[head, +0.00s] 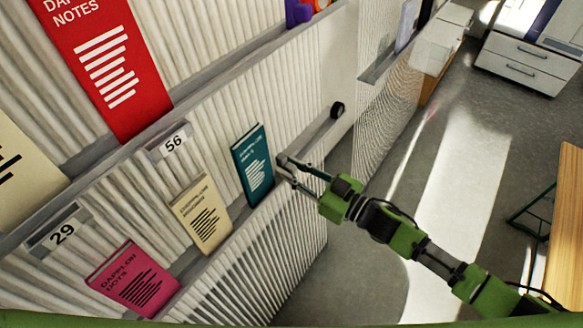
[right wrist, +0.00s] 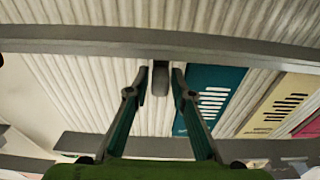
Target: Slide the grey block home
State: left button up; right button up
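A small grey block (right wrist: 160,80) hangs at the grey rail (right wrist: 100,47) in the right wrist view. My right gripper (right wrist: 160,84) is open around it, one finger on each side. Narrow gaps seem to show on both sides, but I cannot tell for certain whether a finger touches it. In the head view my right gripper (head: 283,166) reaches in to the rail, right of the teal booklet (head: 253,163); the block is hard to make out there. A dark round piece (head: 337,109) sits at the rail's right end. My left gripper is not in view.
A cream booklet (head: 201,214) and a pink booklet (head: 134,279) stand left of the teal one on the slatted rack. Number plates 56 (head: 173,143) and 29 (head: 62,232) are on the rail. A wooden table (head: 570,225) stands at right; the floor between is open.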

grip_shut()
jog(key=w+d, duration=0.1)
jog(key=w, duration=0.1)
jog(key=w+d+b, duration=0.1)
jog(key=w+d, duration=0.1)
jog(key=w, duration=0.1)
jog(key=w+d+b, duration=0.1)
jog(key=w+d, duration=0.1)
jog(key=shift+w+d, duration=0.2)
jog(key=shift+o, duration=0.3)
grip_release()
jog(key=shift+s, duration=0.1)
send_near(313, 147)
jog(key=s+r, duration=0.1)
jog(key=s+d+r, duration=0.1)
jog(key=s+r, duration=0.1)
jog(key=shift+s+d, duration=0.1)
jog(key=shift+s, duration=0.2)
